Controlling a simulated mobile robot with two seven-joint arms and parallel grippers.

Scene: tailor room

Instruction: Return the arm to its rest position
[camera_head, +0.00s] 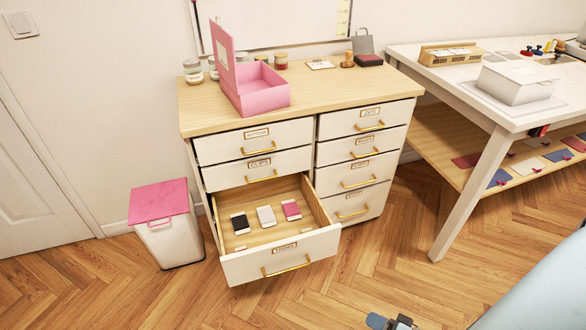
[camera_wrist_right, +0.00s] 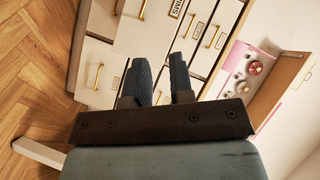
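My right gripper (camera_head: 390,322) shows at the bottom edge of the head view, low in front of the drawer cabinet (camera_head: 258,161) and apart from it. In the right wrist view its two dark fingers (camera_wrist_right: 162,80) stand apart with an empty gap between them. The cabinet's drawer fronts show beyond the fingers there. My pale blue arm is at the bottom right of the head view. My left gripper is in neither view.
A lower left drawer (camera_head: 281,261) stands pulled out with black, white and pink pieces inside. An open pink box (camera_head: 262,93) sits on the cabinet. A pink-lidded bin (camera_head: 170,240) stands left; a white worktable (camera_head: 468,95) stands right. Floor in front is clear.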

